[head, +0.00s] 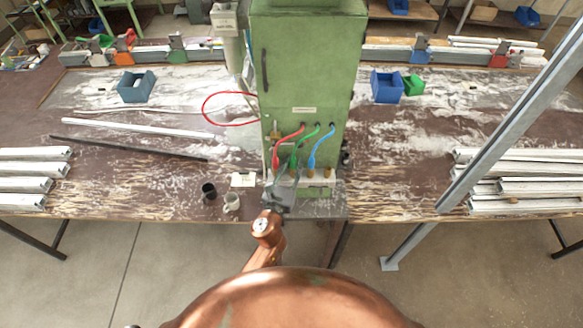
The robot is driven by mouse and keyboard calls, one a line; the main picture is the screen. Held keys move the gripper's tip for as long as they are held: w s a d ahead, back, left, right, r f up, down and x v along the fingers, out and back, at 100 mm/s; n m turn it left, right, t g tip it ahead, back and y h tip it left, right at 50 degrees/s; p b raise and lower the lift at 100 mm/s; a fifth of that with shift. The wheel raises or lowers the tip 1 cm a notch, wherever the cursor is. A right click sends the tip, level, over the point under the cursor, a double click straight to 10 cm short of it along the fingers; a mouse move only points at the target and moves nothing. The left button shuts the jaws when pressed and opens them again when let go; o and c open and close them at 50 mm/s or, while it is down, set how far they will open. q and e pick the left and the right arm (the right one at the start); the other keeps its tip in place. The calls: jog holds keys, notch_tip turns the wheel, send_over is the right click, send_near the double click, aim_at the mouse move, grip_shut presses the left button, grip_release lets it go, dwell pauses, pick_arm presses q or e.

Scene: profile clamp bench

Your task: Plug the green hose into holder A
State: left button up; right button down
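The green hose (309,138) comes out of the front of the green cabinet (305,60) and curves down to the left, between the red hose (287,137) and the blue hose (319,146). Its lower end is close to my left gripper (287,177). The dark gripper is in front of the cabinet's lower part, and I cannot tell whether its fingers are shut on the hose end. Small brass holders (312,173) sit in a row low on the cabinet; their letters are too small to read, and the gripper hides some. My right gripper is not in view.
White profiles lie stacked on the bench at left (30,183) and right (530,178). A grey post (510,115) crosses the right side.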

pick_arm(q)
grip_shut()
jog(key=shift+c, duration=1.4)
grip_release()
grip_shut()
jog(key=shift+r, duration=0.1)
jog(key=shift+r+p, duration=0.5)
